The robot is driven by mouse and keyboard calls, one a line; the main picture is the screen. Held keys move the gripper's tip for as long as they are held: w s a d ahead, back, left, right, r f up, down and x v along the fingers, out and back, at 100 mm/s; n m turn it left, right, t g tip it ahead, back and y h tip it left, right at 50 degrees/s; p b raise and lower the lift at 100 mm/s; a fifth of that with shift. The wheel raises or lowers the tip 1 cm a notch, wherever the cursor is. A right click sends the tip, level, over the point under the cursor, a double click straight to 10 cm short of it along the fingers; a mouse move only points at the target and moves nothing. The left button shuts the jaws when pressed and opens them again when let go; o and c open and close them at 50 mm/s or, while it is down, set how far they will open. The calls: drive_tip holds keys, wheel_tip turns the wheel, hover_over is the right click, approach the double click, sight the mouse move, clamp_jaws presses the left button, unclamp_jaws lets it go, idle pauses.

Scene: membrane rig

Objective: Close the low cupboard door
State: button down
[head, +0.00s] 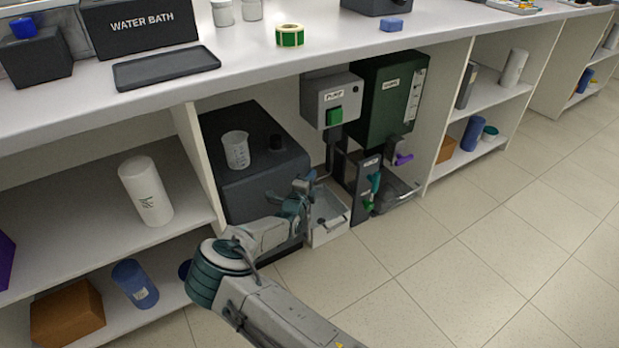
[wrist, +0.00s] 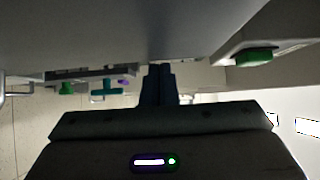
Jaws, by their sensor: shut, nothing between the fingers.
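I cannot pick out a low cupboard door for certain. A low grey panel with a bar handle (head: 403,194) stands at the foot of the bay under the bench, right of the dark valve stand (head: 364,190). A bar handle (wrist: 18,90) also shows at the left of the wrist view. My gripper (head: 307,181) is low in the bay, in front of the dark box (head: 240,190) and left of the valve stand, apart from the handle. In the wrist view its fingers (wrist: 158,75) are together, with nothing between them.
A white bin (head: 326,222) sits just below my gripper. The pump box (head: 332,103) and a dark green cabinet (head: 383,100) hang above. A beaker (head: 236,150) stands on the dark box. The tiled floor (head: 480,250) at the right is clear.

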drive_tip(key=s+p, duration=0.5)
drive_tip(key=s, duration=0.8)
drive_tip(key=shift+d+p, duration=0.3)
drive_tip(key=shift+p, duration=0.05)
